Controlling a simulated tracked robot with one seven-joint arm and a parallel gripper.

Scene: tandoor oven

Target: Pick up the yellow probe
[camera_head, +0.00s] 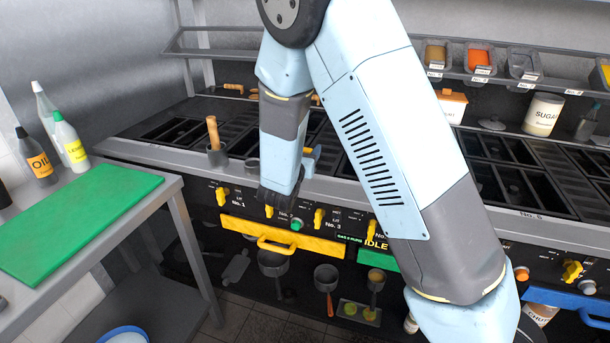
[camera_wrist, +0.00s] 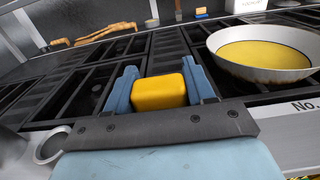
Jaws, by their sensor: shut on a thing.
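The yellow probe (camera_wrist: 160,93) shows in the wrist view as a rounded yellow block between the two blue fingers of my gripper (camera_wrist: 160,82). The fingers are shut on it, one on each side. Its lower part is hidden behind the dark gripper plate. In the head view my gripper (camera_head: 311,158) is above the front edge of the stove, and my arm hides most of it. A small yellow bit shows beside the blue finger there.
A white pan (camera_wrist: 264,58) with yellow contents sits on the burner grates at right. A grey holder (camera_head: 217,155) with a wooden handle stands on the stove's front edge. The green board (camera_head: 80,215) and bottles are on the left table. A shelf with containers runs behind.

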